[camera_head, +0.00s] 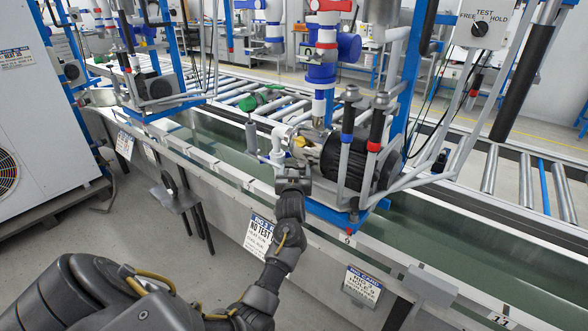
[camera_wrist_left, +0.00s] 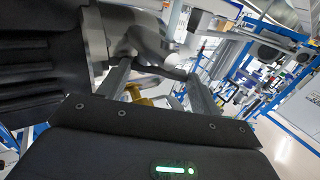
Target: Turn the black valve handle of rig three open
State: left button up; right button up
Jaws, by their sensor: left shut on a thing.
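My left gripper (camera_head: 292,166) is at the front of a pump rig on the conveyor line, beside its white pipe elbow (camera_head: 281,137) and brass fitting (camera_head: 301,149). In the left wrist view its two fingers (camera_wrist_left: 160,80) are closed around a dark bar, which looks like the black valve handle (camera_wrist_left: 165,72). A brass part (camera_wrist_left: 141,94) shows just below the bar. In the head view the gripper hides the handle, and I cannot tell its angle for sure. My right gripper is not in view.
The dark pump motor (camera_head: 358,165) and blue frame stand close right of the gripper. A small stand (camera_head: 176,198) is at left.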

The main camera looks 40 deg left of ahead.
pick_arm(q)
jog(key=shift+d, duration=0.1)
dwell(0.4)
jog(key=o, duration=1)
